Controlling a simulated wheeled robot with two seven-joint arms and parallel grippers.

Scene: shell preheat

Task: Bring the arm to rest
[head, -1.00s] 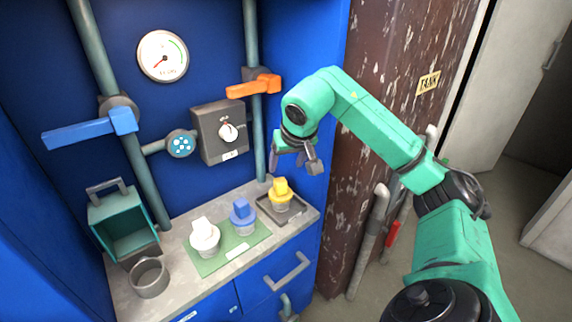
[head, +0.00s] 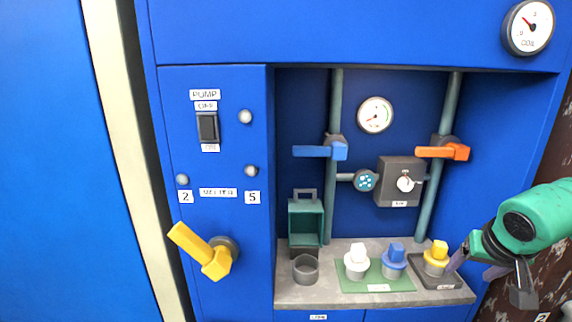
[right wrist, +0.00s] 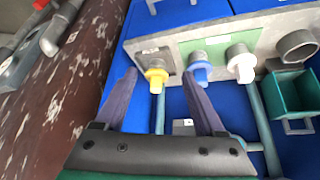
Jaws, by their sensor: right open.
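My right gripper (head: 487,274) is open at the right edge of the head view, in front of the right end of the counter. In the right wrist view its two fingers (right wrist: 159,75) are spread with nothing held between them. The yellow-topped plug (head: 436,257) stands upright on a small dark tray (head: 452,283); in the right wrist view it shows beyond the fingertips (right wrist: 157,77). Much of my right arm is cut off by the frame. My left gripper is not in view.
Blue (head: 394,262) and white (head: 357,260) plugs stand on a green mat (head: 378,287). A grey cup (head: 306,270) and a green open box (head: 306,222) are left of them. Orange (head: 443,152), blue (head: 322,151) and yellow (head: 205,252) levers stick out.

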